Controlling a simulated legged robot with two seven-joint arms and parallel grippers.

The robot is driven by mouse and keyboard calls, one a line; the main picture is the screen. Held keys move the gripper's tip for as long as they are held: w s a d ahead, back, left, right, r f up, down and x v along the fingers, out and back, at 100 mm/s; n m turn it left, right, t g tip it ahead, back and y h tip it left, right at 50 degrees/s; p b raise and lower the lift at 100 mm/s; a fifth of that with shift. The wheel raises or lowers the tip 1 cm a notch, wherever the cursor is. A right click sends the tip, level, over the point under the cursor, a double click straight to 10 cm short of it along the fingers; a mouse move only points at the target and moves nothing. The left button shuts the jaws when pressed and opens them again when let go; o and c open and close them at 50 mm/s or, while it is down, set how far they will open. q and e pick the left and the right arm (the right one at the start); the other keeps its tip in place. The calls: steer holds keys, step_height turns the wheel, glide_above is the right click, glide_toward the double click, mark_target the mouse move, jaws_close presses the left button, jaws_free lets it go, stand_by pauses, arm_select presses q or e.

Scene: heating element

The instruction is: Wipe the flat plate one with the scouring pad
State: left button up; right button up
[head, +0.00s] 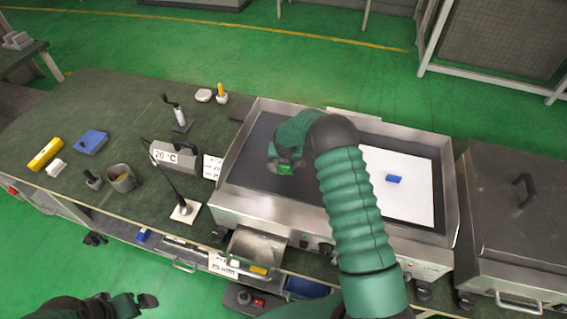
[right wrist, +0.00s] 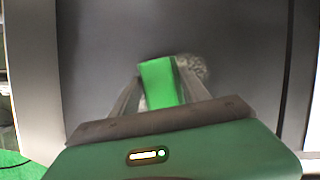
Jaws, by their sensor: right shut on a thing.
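The flat plate (head: 258,145) is the dark cooking surface of a steel griddle, and it fills much of the right wrist view (right wrist: 100,60). My right gripper (head: 283,168) is over its left half, shut on a green scouring pad (right wrist: 160,83). The pad (head: 285,170) is at or very near the surface; contact is not clear. A grey mottled patch (right wrist: 192,68) shows beside and behind the pad; I cannot tell whether it is pad or residue. My left gripper (head: 140,301) is low at the left, away from the counter, its jaw opening unclear.
A white sheet (head: 415,200) with a blue block (head: 393,179) lies on the griddle's right part. Raised steel walls (head: 238,140) edge the plate. A temperature display (head: 175,157), a cup (head: 121,178) and a blue item (head: 91,141) stand left. A lidded unit (head: 500,215) stands right.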

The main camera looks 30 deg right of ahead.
mark_target(290, 173)
steer(key=shift+w+d+f, duration=0.1)
steer(key=shift+w+d, duration=0.15)
steer(key=shift+d, duration=0.15)
steer(key=shift+w+d, duration=1.1)
steer(key=shift+d, duration=0.15)
steer(key=shift+s+d+r+p, duration=0.25)
steer(key=shift+s+d+p, duration=0.1)
steer(key=shift+s+d, duration=0.1)
steer(key=shift+s+d+p, duration=0.35)
steer(key=shift+s+d, duration=0.05)
steer(key=shift+s, duration=0.05)
steer(key=shift+s+a, duration=0.35)
steer(key=shift+s+a+f+p, duration=0.1)
steer(key=shift+s+a+p, duration=0.55)
steer(key=shift+s+a, duration=0.3)
steer(key=shift+s+a+f, duration=0.15)
steer(key=shift+s+a, duration=0.7)
steer(key=shift+a, duration=0.2)
steer(key=shift+s+a+f, duration=0.15)
steer(key=shift+s+a, duration=0.65)
steer(key=shift+a, duration=0.2)
